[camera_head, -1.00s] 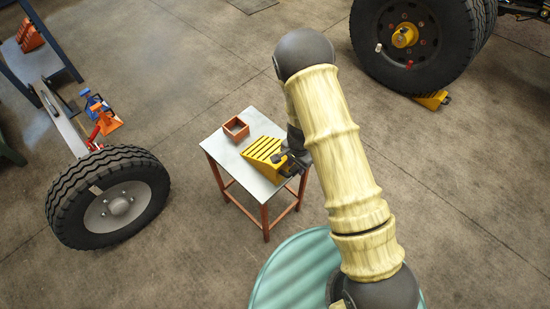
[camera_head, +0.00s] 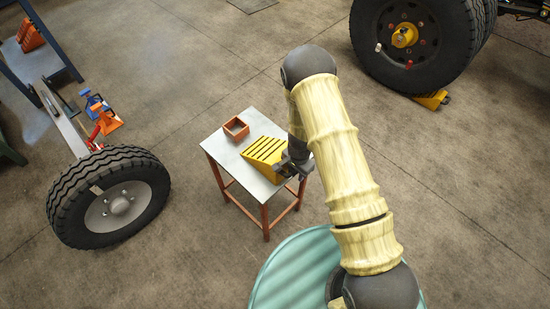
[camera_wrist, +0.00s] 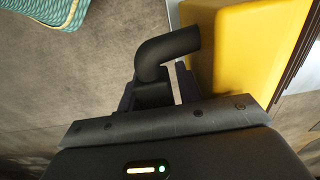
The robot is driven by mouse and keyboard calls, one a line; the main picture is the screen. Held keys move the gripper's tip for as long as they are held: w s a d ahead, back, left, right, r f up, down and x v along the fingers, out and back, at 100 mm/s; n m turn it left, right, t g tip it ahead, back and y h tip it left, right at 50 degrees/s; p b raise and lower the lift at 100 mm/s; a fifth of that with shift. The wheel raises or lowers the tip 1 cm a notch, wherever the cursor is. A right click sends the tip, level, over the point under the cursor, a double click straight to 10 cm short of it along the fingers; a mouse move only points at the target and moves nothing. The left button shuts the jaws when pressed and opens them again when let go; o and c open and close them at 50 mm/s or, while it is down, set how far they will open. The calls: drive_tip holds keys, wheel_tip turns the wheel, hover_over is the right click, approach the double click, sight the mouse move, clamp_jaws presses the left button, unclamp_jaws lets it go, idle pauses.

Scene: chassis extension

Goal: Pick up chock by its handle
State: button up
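The yellow chock (camera_head: 264,152) with a slotted top rests on the small metal-topped table (camera_head: 226,155). It also shows as a smooth yellow face at the upper right of the wrist view (camera_wrist: 245,45). Its black bent handle (camera_wrist: 168,50) sticks out from the side towards me. My gripper (camera_head: 293,165) is at the chock's right side in the head view. In the wrist view my gripper's fingers (camera_wrist: 158,86) stand on both sides of the handle, with a light gap between the handle and the right finger. The fingertips are partly hidden by the handle.
An orange open box (camera_head: 236,128) stands on the table behind the chock. A teal round drum top (camera_head: 292,272) is near me.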

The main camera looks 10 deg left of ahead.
clamp_jaws()
drive_tip(key=shift+r, duration=0.15)
drive_tip(key=shift+w+r, duration=0.1)
drive_tip(key=shift+r, duration=0.55)
wheel_tip(320, 180, up, 9)
drive_tip(key=shift+f, duration=0.2)
